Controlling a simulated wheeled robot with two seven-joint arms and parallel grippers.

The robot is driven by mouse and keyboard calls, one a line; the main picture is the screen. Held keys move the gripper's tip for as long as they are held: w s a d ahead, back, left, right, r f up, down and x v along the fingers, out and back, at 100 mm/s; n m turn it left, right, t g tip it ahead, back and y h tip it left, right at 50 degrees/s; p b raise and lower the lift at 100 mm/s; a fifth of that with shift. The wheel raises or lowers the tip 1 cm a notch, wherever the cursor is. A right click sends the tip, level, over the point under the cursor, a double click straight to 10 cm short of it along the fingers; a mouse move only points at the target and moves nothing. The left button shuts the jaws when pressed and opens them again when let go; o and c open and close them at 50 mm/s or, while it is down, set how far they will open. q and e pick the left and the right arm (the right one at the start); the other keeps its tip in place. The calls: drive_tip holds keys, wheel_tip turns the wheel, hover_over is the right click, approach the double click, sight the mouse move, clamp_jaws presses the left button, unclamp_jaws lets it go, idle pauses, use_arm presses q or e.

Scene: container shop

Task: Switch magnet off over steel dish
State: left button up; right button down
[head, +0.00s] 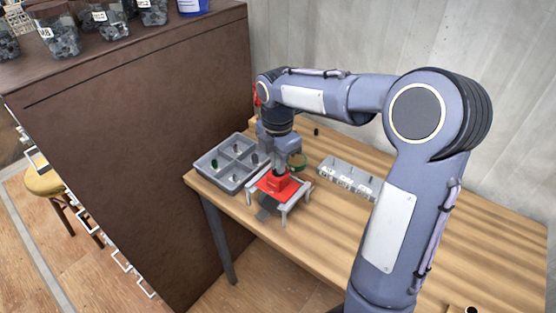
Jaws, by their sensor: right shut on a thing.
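My right arm comes in from the right and its gripper (279,173) points down over the table. It is shut on a red block (277,184), which looks like the magnet. The block sits on or just above a small light grey frame with legs (293,205); I cannot tell if they touch. A dark grey piece (266,213) shows low under the frame's front. I cannot tell which thing is the steel dish. My left gripper is not in view.
A grey tray with compartments (206,169) holds a few small parts left of the frame. A pale labelled rack (347,177) lies to the right. A tall brown cabinet (130,130) borders the table (463,240) on the left. The table's right part is mostly clear.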

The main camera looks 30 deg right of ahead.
drive_tip(key=m, duration=0.4)
drive_tip(key=shift+m+p, duration=0.3)
drive_tip(key=m, duration=0.3)
drive_tip(key=shift+m, duration=0.3)
drive_tip(key=m, duration=0.3)
drive_tip(key=shift+m+p, duration=0.3)
drive_tip(key=shift+m, duration=1.7)
drive_tip(key=c, duration=1.5)
unclamp_jaws()
wheel_tip(320, 180, up, 8)
drive_tip(key=shift+f, duration=0.1)
